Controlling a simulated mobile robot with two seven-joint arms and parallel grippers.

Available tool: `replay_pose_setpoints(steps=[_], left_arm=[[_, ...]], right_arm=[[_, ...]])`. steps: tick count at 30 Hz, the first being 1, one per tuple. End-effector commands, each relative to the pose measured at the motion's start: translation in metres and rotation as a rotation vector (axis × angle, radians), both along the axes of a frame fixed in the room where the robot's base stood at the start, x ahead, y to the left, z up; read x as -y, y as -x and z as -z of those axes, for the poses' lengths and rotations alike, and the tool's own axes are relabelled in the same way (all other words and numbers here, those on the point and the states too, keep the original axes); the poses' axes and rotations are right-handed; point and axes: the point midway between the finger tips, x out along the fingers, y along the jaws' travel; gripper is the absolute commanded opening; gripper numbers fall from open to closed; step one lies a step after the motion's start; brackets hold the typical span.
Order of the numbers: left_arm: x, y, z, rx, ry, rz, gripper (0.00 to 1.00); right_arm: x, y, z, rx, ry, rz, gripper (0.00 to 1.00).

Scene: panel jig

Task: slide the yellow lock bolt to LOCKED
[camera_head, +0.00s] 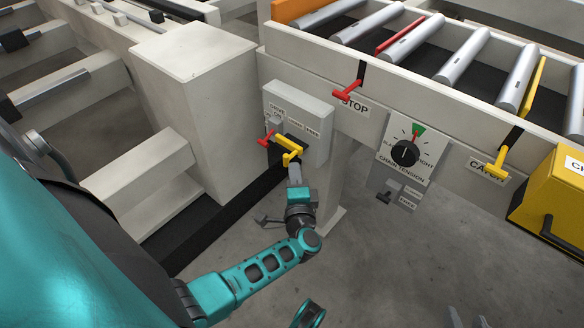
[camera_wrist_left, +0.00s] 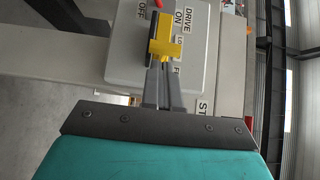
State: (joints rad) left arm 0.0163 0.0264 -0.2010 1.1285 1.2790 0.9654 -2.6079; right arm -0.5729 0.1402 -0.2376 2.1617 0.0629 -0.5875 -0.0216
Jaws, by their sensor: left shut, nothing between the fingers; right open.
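The yellow lock bolt (camera_head: 287,145) sits on the front of a grey switch box (camera_head: 302,97). Small labels run along the box above it; the ones I can read include DRIVE, ON and FREE. My left gripper (camera_head: 294,167) is shut and empty, with its fingertips right at the bolt's handle from below. In the left wrist view the two fingers (camera_wrist_left: 163,72) lie close together at the lower edge of the yellow bolt (camera_wrist_left: 167,42); I cannot tell if they touch it. My right gripper (camera_head: 467,320) shows only its fingertips at the bottom edge, spread apart.
A red lever (camera_head: 267,138) is just left of the bolt. A red STOP handle (camera_head: 347,91), a black chain-tension knob (camera_head: 404,153) and a yellow catch handle (camera_head: 497,163) are to the right. A pale block (camera_head: 190,110) stands left of the box. The floor below is open.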

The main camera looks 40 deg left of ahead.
Motion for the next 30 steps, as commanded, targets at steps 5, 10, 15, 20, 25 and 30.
replay_pose_setpoints(steps=[5,10,15,20,25,30], left_arm=[[0.002,-0.002,0.0,0.001,-0.001,0.0,0.0],[0.002,-0.003,0.0,0.001,-0.001,0.0,0.0],[0.002,-0.003,0.0,0.001,-0.001,0.0,0.0],[0.002,-0.003,-0.001,0.0,-0.001,-0.001,0.0],[-0.012,-0.005,-0.007,0.006,-0.012,-0.008,0.0],[-0.034,-0.006,-0.01,0.008,-0.017,-0.009,0.0]], right_arm=[[-0.001,-0.001,0.002,-0.002,-0.001,-0.002,0.43],[-0.001,-0.002,0.002,-0.002,-0.001,-0.001,0.43],[-0.001,-0.003,0.001,0.0,-0.002,-0.001,0.43],[-0.001,-0.003,0.0,0.001,-0.002,-0.001,0.43],[0.0,-0.004,-0.015,0.012,-0.004,0.004,0.43],[0.006,-0.001,-0.025,0.013,0.004,0.02,0.43]])
